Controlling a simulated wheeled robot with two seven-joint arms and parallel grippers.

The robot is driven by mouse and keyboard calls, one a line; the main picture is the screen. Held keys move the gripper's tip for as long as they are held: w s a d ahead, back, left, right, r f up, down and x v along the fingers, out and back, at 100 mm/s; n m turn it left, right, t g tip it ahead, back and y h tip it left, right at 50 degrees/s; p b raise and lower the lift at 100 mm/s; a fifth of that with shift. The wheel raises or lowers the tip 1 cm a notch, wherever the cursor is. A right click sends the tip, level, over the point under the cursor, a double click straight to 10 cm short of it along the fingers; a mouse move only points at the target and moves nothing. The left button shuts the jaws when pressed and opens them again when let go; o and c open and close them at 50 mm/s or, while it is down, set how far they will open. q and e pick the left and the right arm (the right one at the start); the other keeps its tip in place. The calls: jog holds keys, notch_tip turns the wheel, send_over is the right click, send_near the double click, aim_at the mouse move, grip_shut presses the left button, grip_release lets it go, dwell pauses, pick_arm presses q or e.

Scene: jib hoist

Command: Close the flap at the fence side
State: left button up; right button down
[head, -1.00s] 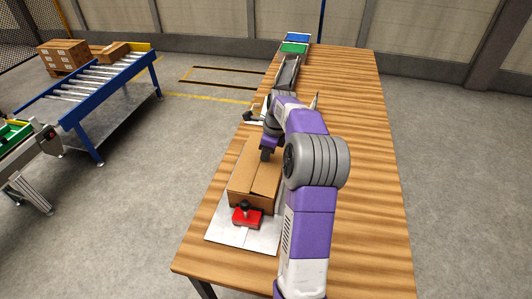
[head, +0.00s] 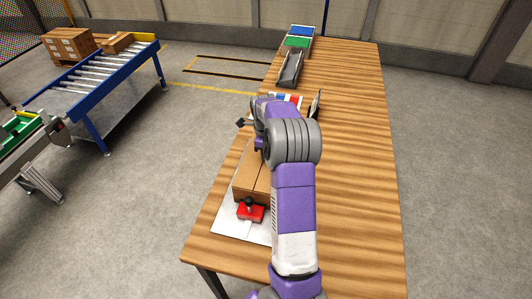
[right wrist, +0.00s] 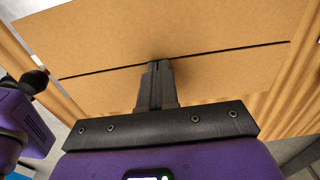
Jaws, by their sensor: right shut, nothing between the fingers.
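A brown cardboard box (head: 249,193) sits on a pale plate (head: 230,222) on the wooden table. Its left top flap (head: 247,170), on the side of the mesh fence, looks about flat; my arm covers much of the top. In the right wrist view two flap panels, a far one (right wrist: 170,30) and a near one (right wrist: 100,88), lie almost level with a narrow dark gap between them. My right gripper (right wrist: 158,65) is shut and empty, its tips at or just above the gap; I cannot tell if they touch. My left gripper is not in view.
A red clamp (head: 250,213) with a black knob stands at the box's near end. A grey chute (head: 290,70) and green (head: 298,42) and blue bins are at the table's far end. A roller conveyor (head: 95,78) stands left. The table's right side is clear.

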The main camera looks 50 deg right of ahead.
jog(key=shift+r+p, duration=1.3)
jog(key=shift+p, duration=0.05)
notch_tip(320, 180, up, 4)
jog(key=p, duration=0.3)
jog(key=shift+f, duration=0.25)
notch_tip(320, 180, up, 9)
jog(key=p, duration=0.2)
jog(key=shift+r, duration=0.2)
